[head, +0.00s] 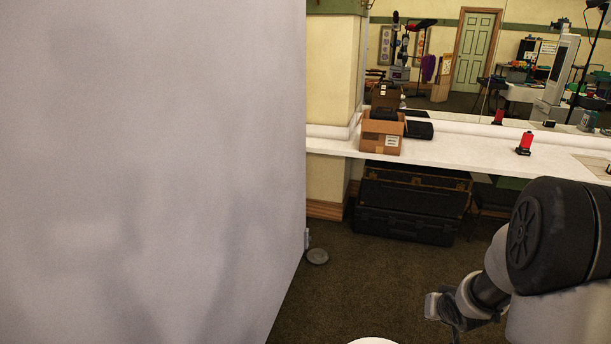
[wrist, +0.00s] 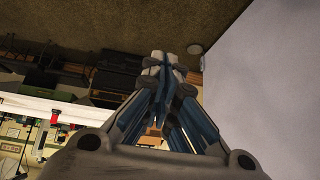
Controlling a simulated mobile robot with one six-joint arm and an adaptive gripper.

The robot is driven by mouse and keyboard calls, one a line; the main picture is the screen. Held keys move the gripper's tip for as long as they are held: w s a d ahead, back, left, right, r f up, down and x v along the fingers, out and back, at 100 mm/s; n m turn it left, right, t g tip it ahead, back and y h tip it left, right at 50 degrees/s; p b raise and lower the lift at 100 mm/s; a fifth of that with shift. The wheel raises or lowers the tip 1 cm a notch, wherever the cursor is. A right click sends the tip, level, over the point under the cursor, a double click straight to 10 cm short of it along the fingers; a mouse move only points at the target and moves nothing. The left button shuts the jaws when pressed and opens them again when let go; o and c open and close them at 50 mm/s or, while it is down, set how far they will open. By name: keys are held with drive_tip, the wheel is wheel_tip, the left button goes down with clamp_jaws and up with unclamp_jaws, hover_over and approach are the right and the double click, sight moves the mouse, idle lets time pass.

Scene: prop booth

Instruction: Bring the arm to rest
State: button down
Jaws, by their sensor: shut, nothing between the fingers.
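My arm comes in at the right edge of the head view. My gripper (wrist: 165,62) fills the middle of the wrist view, its fingertips together with nothing between them. The fingertips are not clear in the head view.
A large grey panel (head: 150,170) fills the left; it also shows in the wrist view (wrist: 265,80). A white counter (head: 470,152) bears a cardboard box (head: 382,132) and a red-and-black item (head: 524,143). Black cases (head: 410,205) stand beneath. Carpet (head: 370,280) between is mostly clear.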

drive_tip(key=s+a+r+g+h, duration=0.1)
drive_tip(key=s+a+r, duration=0.35)
drive_tip(key=r, duration=0.35)
drive_tip(key=s+a+r, duration=0.3)
drive_tip(key=s+r, duration=0.3)
drive_tip(key=r, duration=0.3)
drive_tip(key=s+a+r+n+y, duration=0.1)
drive_tip(key=s+a+r, duration=0.1)
drive_tip(key=s+a, duration=0.3)
drive_tip(key=s+a+r+n+g+y, duration=0.1)
drive_tip(key=s+a, duration=0.4)
drive_tip(key=s, duration=0.8)
drive_tip(key=shift+s+a+r+n, duration=0.15)
drive_tip(key=shift+s+r+n, duration=0.2)
drive_tip(key=shift+r, duration=0.45)
drive_tip(key=shift+w+a, duration=0.15)
